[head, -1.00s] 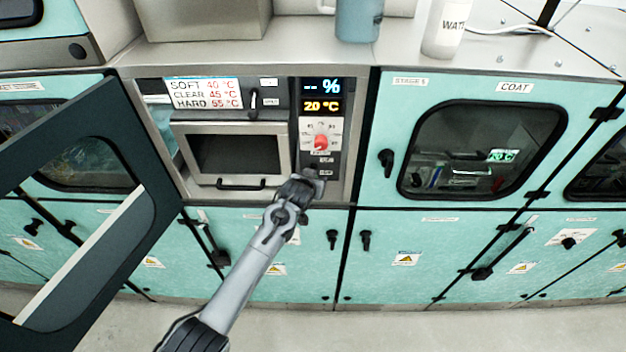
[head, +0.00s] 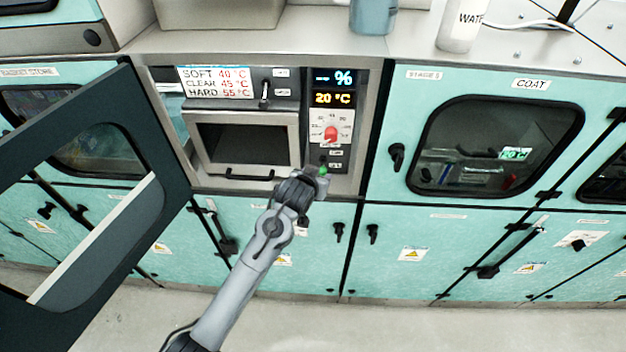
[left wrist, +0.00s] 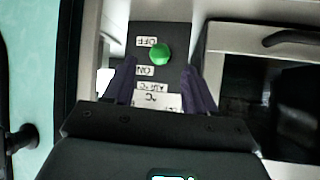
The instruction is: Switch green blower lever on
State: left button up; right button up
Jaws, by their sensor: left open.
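The green blower lever (head: 323,170) shows as a small round green tip low on the dark control panel, just above my left gripper (head: 319,179). In the left wrist view the green knob (left wrist: 160,53) stands between the upside-down OFF label (left wrist: 153,41) and ON label (left wrist: 144,71); I cannot tell which way the lever is thrown. My left gripper (left wrist: 160,82) is open, one finger on each side below the knob in that view. Nothing shows between the fingers but panel labels, and contact with the knob is not visible. My right gripper is not in view.
A red dial (head: 331,133) and lit displays (head: 334,87) sit above the lever. A tilted oven-like door with a handle (head: 250,175) lies left of the panel. A large dark open door (head: 90,180) fills the left. A steel frame surrounds the panel.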

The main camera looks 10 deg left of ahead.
pick_arm(q)
jog(key=shift+v, duration=1.7)
